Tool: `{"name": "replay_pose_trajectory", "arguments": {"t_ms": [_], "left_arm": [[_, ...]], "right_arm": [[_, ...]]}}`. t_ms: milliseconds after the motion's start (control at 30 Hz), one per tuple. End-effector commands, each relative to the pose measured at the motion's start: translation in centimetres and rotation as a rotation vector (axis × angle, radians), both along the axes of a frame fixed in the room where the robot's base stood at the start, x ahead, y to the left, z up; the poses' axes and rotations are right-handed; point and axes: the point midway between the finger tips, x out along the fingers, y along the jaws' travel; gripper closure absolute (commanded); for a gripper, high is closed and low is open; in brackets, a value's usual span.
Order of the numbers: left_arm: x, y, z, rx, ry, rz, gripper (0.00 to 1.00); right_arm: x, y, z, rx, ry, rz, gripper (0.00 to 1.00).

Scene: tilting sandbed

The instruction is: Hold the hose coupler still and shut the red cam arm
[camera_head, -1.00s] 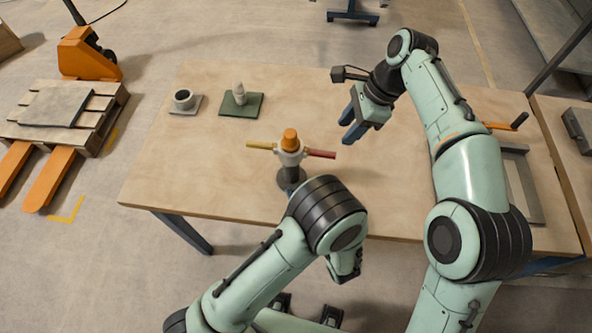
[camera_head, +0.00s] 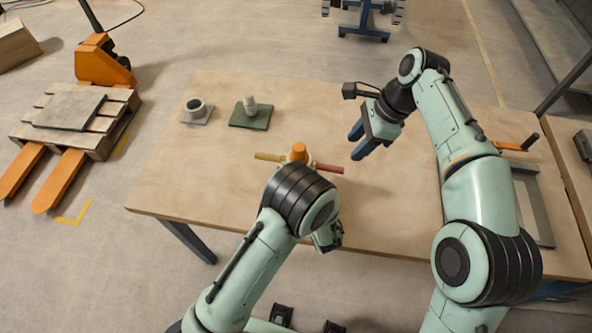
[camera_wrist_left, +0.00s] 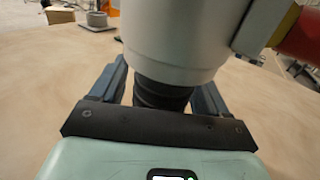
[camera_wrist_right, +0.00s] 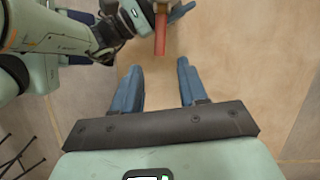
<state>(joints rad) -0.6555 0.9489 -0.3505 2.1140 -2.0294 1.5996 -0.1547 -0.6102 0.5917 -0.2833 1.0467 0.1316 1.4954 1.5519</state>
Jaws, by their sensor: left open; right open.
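The hose coupler stands upright on the table, with an orange top (camera_head: 299,150), a yellow arm (camera_head: 268,157) to the left and the red cam arm (camera_head: 328,168) sticking out to the right. My left arm hides its lower part in the head view. In the left wrist view, the pale coupler body (camera_wrist_left: 180,40) rises over a dark ribbed hose, and my open left gripper (camera_wrist_left: 160,85) has a finger on either side. Contact is unclear. My right gripper (camera_head: 358,142) is open and empty, right of the red arm. The red arm also shows beyond its fingers in the right wrist view (camera_wrist_right: 160,35).
A grey cup-like part (camera_head: 196,108) and a pale fitting (camera_head: 250,103) on a green plate (camera_head: 250,118) stand at the table's back left. A grey frame (camera_head: 534,205) with an orange handle lies at the right. The table (camera_head: 210,170) is clear left of the coupler.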

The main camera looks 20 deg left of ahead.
Motion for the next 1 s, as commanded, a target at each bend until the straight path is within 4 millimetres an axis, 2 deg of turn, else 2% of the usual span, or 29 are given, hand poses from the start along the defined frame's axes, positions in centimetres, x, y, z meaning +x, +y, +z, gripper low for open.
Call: {"name": "replay_pose_trajectory", "arguments": {"t_ms": [33, 67, 200, 267, 367, 400, 567, 800, 1000], "left_arm": [[0.0, 0.0, 0.0, 0.0, 0.0, 0.0, 0.24], [0.0, 0.0, 0.0, 0.0, 0.0, 0.0, 0.31], [0.0, 0.0, 0.0, 0.0, 0.0, 0.0, 0.77], [0.0, 0.0, 0.0, 0.0, 0.0, 0.0, 0.96], [0.0, 0.0, 0.0, 0.0, 0.0, 0.0, 0.97], [0.0, 0.0, 0.0, 0.0, 0.0, 0.0, 0.97], [0.0, 0.0, 0.0, 0.0, 0.0, 0.0, 0.97], [0.0, -0.1, 0.0, 0.0, 0.0, 0.0, 0.97], [0.0, -0.1, 0.0, 0.0, 0.0, 0.0, 0.97]], "right_arm": [[0.0, 0.0, 0.0, 0.0, 0.0, 0.0, 0.57], [0.0, 0.0, 0.0, 0.0, 0.0, 0.0, 0.57], [0.0, 0.0, 0.0, 0.0, 0.0, 0.0, 0.57], [0.0, 0.0, 0.0, 0.0, 0.0, 0.0, 0.57], [0.0, 0.0, 0.0, -0.001, -0.006, 0.01, 0.87], [0.0, 0.1, 0.1, -0.005, -0.014, 0.028, 1.0], [-0.2, 0.9, 0.9, -0.045, -0.115, 0.234, 1.0], [-0.3, 2.6, 3.4, -0.176, -0.344, 0.784, 1.0], [-0.3, 3.7, 5.3, -0.278, -0.456, 1.139, 1.0]]}}
